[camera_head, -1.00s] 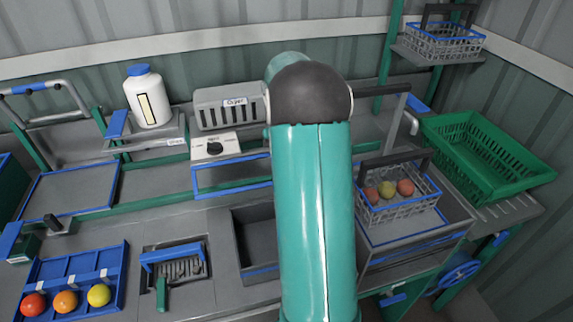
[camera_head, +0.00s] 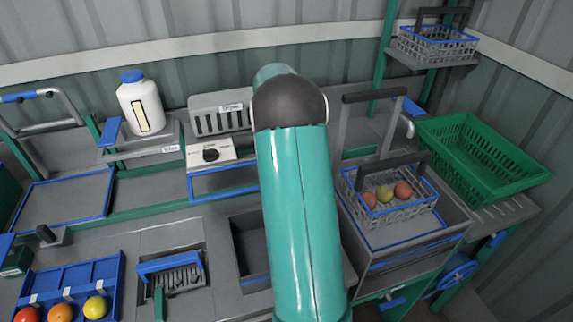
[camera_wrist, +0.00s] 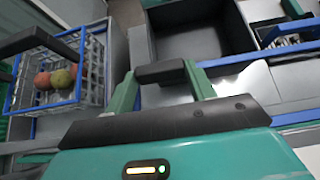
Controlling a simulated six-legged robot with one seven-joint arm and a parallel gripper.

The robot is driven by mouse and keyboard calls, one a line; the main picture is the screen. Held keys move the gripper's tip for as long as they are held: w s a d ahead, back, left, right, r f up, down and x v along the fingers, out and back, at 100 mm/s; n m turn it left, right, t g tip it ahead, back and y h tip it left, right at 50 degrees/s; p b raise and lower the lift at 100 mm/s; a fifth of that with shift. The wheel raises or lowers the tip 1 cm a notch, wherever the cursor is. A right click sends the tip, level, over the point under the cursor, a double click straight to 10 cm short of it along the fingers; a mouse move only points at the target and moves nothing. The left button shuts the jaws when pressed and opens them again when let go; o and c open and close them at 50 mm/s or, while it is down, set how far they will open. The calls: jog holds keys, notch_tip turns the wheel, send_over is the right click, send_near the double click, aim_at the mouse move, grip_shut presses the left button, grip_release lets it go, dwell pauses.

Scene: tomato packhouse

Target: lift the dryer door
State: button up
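The grey slotted dryer housing (camera_head: 220,112) with a small label stands left of my arm in the head view, with a white knob box (camera_head: 212,153) in front. Below it is a grey blue-edged panel (camera_head: 225,181), possibly the dryer door; my arm hides its right side. It also seems to show in the wrist view (camera_wrist: 245,84). A dark bar (camera_wrist: 160,73), like a handle, lies between the fingertips; contact is unclear. My arm hides the gripper in the head view.
A wire basket (camera_head: 345,187) of fruit stands right of my arm, near a dark-topped upright frame (camera_head: 374,95). A green crate (camera_head: 485,160) is farther right. An open bin (camera_head: 250,250) lies in front. A white bottle (camera_head: 140,102) stands back left.

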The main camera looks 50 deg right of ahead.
jog(key=o, duration=0.4)
jog(key=shift+f, duration=0.1)
